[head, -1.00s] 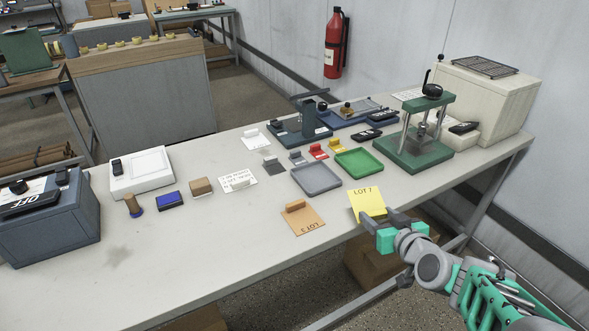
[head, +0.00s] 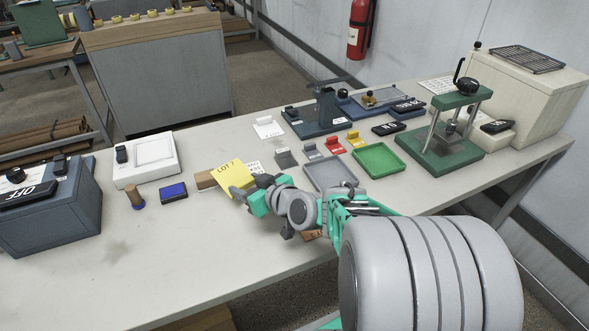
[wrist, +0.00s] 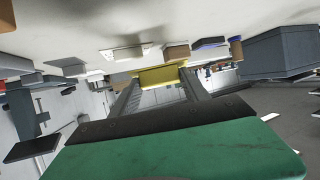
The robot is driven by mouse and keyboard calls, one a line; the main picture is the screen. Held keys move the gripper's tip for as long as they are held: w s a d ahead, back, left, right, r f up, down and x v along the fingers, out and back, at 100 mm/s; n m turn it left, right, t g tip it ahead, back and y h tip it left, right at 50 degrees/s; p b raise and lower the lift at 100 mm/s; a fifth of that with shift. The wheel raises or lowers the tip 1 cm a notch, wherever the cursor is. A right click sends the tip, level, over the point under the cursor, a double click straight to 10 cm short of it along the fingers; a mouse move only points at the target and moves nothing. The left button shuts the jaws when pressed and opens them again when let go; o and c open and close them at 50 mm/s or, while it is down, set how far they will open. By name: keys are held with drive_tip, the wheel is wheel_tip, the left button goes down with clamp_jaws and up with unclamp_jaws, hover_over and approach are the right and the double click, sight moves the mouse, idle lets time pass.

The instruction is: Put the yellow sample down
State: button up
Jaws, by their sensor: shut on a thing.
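The yellow sample (head: 229,177), a thin sheet marked LOT 7, is held by its edge in my gripper (head: 243,190), which is shut on it. It appears in front of the brown block (head: 204,181) and partly covers a white card with print (head: 254,167). I cannot tell its exact height above the table (head: 170,265). In the wrist view the yellow sample (wrist: 160,76) shows between my fingertips, its face seen nearly edge-on. My arm hides most of an orange sample (head: 311,236).
A blue pad (head: 173,192), a wooden-handled stamp (head: 135,198) and a white scale (head: 146,160) stand to the left. A grey tray (head: 329,174), a green tray (head: 380,160) and a green press (head: 440,155) stand to the right. The front-left table is clear.

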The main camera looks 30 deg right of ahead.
drive_tip(key=s+d+r+m+g+h+p, duration=0.1)
drive_tip(key=s+d+r+m+h+p, duration=0.1)
drive_tip(key=s+d+r+p, duration=0.35)
drive_tip(key=s+d+r+m+g+h+p, duration=0.1)
drive_tip(key=s+d+r+m+h+p, duration=0.15)
drive_tip(key=s+d+p, duration=0.6)
hover_over(332, 179)
drive_tip(key=s, duration=0.4)
drive_tip(key=shift+n, duration=0.25)
drive_tip(key=f, duration=0.9)
drive_tip(key=shift+s+a+f, duration=0.15)
drive_tip(key=shift+a+f, duration=0.1)
drive_tip(key=shift+f, duration=0.15)
wheel_tip(332, 179, down, 3)
drive_tip(key=shift+d+f+p, duration=0.1)
drive_tip(key=shift+d+p, duration=0.05)
drive_tip(key=shift+p, duration=0.4)
drive_tip(key=shift+f, duration=0.15)
